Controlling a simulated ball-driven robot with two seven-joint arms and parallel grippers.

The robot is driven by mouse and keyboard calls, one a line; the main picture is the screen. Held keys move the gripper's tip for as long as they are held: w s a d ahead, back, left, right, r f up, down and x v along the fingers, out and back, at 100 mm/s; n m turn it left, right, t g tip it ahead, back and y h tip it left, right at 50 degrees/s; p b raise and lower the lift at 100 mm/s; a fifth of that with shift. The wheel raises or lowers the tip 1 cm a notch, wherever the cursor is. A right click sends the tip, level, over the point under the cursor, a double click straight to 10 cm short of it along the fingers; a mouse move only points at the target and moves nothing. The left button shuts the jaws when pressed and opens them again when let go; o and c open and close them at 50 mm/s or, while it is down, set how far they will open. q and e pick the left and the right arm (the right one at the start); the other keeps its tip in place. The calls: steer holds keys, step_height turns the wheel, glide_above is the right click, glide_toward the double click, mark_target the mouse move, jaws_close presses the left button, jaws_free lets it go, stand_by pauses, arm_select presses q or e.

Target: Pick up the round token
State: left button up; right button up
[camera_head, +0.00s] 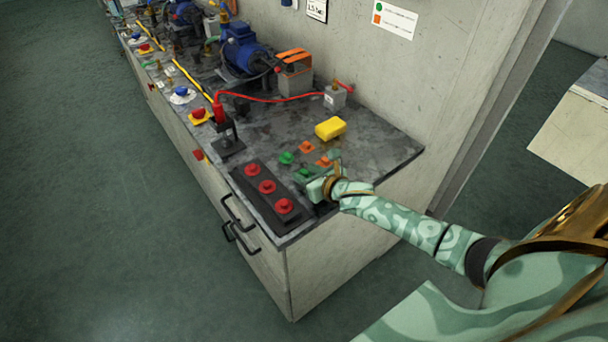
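A green token (286,157) lies on the dark bench top and looks roundish, though it is small. Two orange tokens lie to its right, one farther back (307,147) and one nearer my gripper (324,161). My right gripper (317,167) is low over the bench, just right of and nearer than the green token. Its pale green fingers look spread apart, with no token clearly held. The gripper hides part of the bench beneath it. My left gripper is out of view.
A black panel with three red buttons (267,187) lies left of the gripper. A red-handled lever (219,113), a blue pump (240,50) and a red cable stand farther back. A wall sign (395,19) shows a green circle and an orange square.

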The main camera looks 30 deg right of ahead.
jaws_close()
